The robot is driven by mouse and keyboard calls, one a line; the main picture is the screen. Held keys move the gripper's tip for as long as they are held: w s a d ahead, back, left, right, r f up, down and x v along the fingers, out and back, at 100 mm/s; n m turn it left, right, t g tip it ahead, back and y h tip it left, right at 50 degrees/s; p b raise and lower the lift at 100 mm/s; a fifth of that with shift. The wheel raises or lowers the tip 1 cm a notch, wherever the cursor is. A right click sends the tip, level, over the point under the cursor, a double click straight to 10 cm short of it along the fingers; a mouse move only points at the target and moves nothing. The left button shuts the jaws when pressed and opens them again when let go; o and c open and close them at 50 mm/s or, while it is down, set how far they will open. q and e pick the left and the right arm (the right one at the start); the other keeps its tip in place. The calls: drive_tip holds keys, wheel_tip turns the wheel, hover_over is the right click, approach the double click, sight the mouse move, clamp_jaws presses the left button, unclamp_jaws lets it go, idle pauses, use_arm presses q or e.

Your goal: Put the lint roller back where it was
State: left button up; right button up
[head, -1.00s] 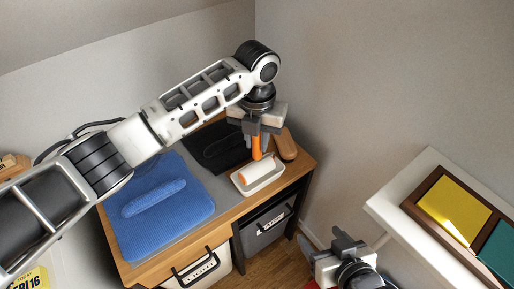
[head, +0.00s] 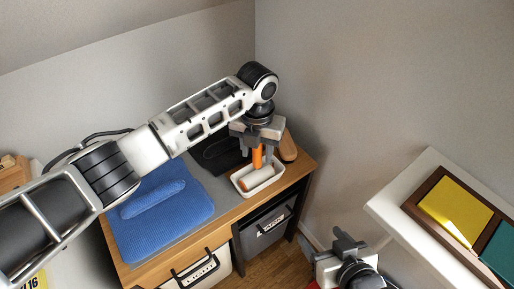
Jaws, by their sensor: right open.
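The lint roller (head: 259,180) has a white roll with an orange end and an orange handle. Its roll is in the white tray (head: 279,180) at the desk's right front, and its handle rises steeply. My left gripper (head: 258,150) points down over the tray, with its grey fingers around the orange handle; it appears shut on it. Whether the roll touches the tray floor cannot be told. My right gripper (head: 333,246) is open and empty, low and right of the desk.
A blue folded cloth or mat (head: 165,225) covers the desk's left. A black item (head: 220,152) and a brown object (head: 288,148) lie behind the tray. Bins stand under the desk (head: 300,168). A white-edged surface with coloured panels (head: 450,205) is at right.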

use_arm(q)
drive_tip(key=shift+r, duration=0.25)
wheel_tip(320, 180, up, 12)
drive_tip(key=shift+f, duration=0.1)
idle(0.6)
